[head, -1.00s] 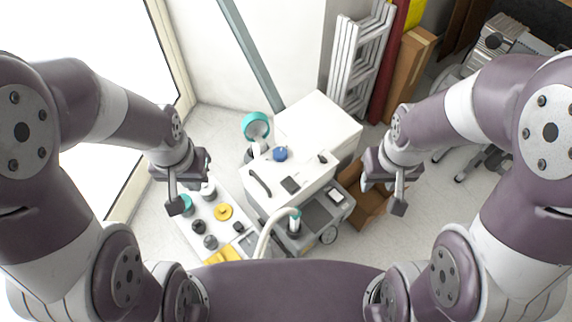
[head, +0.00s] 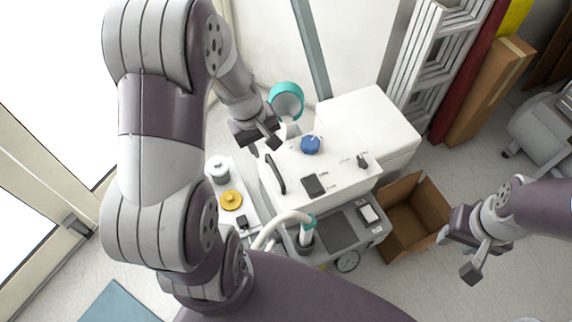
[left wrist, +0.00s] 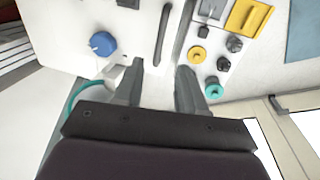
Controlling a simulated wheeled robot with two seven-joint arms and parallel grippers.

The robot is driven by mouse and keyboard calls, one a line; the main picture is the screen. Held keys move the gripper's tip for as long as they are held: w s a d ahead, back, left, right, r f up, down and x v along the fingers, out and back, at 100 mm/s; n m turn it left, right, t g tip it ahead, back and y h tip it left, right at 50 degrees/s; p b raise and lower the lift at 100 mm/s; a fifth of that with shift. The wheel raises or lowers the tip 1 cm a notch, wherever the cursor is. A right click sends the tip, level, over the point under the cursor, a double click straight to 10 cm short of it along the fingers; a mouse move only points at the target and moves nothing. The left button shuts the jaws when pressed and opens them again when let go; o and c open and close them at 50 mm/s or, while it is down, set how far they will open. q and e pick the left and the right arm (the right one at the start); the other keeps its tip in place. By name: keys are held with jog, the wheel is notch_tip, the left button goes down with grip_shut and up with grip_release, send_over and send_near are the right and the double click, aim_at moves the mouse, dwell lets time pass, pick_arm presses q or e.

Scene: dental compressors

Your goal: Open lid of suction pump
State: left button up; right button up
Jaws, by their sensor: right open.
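The suction pump (head: 335,165) is a white machine with a blue knob (head: 311,145), a black bar handle (head: 275,174) near its left edge and small black controls on top. My left gripper (head: 262,140) is open and empty over the pump's back left corner, beside the teal ring (head: 287,97). In the left wrist view, the black handle (left wrist: 162,36) lies ahead of the gap between my fingers (left wrist: 160,88), apart from them; the blue knob (left wrist: 103,43) is to the left. My right gripper (head: 458,254) is open and empty, right of the pump and cardboard box.
An open cardboard box (head: 415,215) stands on the floor right of the pump. A grey cart (head: 340,232) with a pale hose (head: 284,222) is in front. A white tray with a yellow disc (head: 231,200) is at left. A ladder (head: 432,50) leans behind.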

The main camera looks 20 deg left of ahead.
aim_at(275, 169)
pick_arm(q)
jog(key=f+b, duration=0.1)
jog(key=f, duration=0.2)
jog(key=w+d+f+b, duration=0.1)
jog(key=f+b, duration=0.1)
jog(key=f, duration=0.2)
jog(key=f+b, duration=0.1)
jog(key=f, duration=0.3)
jog(key=shift+w+d+f+b, duration=0.1)
jog(key=shift+w+d+b, duration=0.1)
jog(key=shift+w+b, duration=0.15)
jog(key=shift+c, duration=0.3)
grip_shut()
